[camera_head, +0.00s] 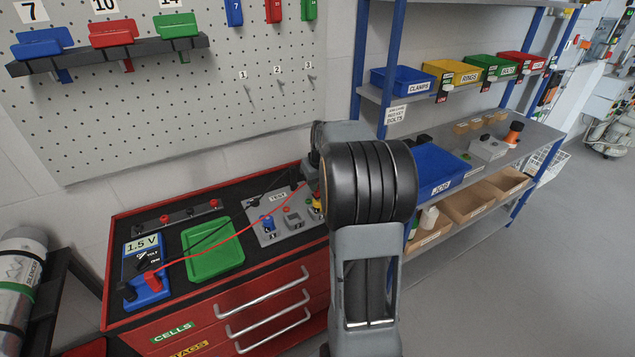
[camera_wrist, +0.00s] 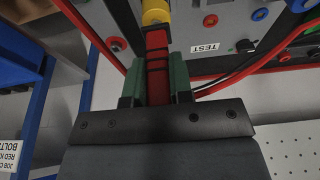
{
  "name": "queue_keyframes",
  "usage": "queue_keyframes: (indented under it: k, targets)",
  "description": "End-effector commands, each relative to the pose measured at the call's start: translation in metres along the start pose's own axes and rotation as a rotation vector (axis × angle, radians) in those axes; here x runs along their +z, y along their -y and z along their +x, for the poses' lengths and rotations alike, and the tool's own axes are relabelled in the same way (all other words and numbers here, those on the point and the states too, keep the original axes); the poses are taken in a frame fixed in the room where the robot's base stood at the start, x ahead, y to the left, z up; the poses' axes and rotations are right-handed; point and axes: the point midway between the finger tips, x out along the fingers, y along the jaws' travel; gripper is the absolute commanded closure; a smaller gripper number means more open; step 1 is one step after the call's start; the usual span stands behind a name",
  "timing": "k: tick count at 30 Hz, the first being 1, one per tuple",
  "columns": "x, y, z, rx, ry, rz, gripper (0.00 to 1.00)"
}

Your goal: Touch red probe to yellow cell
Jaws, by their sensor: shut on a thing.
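My gripper (camera_wrist: 156,75) is shut on the red probe (camera_wrist: 157,50), a ribbed red handle between its green-grey fingers in the wrist view. The probe's far end lines up with the yellow cell (camera_wrist: 155,14) at the top of that view. They overlap or meet in the picture; I cannot tell if the tip really touches. In the head view the yellow cell (camera_head: 317,203) stands at the right side of the grey TEST panel (camera_head: 268,236), partly hidden by my arm. A red lead runs from there to the blue 1.5 V meter (camera_head: 157,292).
A green tray (camera_head: 214,262) lies between panel and meter on the red cabinet (camera_head: 255,318). A black lead crosses the tray. Blue-framed shelves (camera_head: 480,140) with bins stand close to my arm's right.

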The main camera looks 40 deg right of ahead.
Motion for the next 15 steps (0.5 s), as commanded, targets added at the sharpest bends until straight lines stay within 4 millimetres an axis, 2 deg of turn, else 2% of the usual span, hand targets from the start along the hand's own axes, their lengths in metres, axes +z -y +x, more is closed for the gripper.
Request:
queue_keyframes:
  k: [15]
  targets:
    - [-0.007,0.0,-0.026,0.001,-0.001,0.0,1.0]
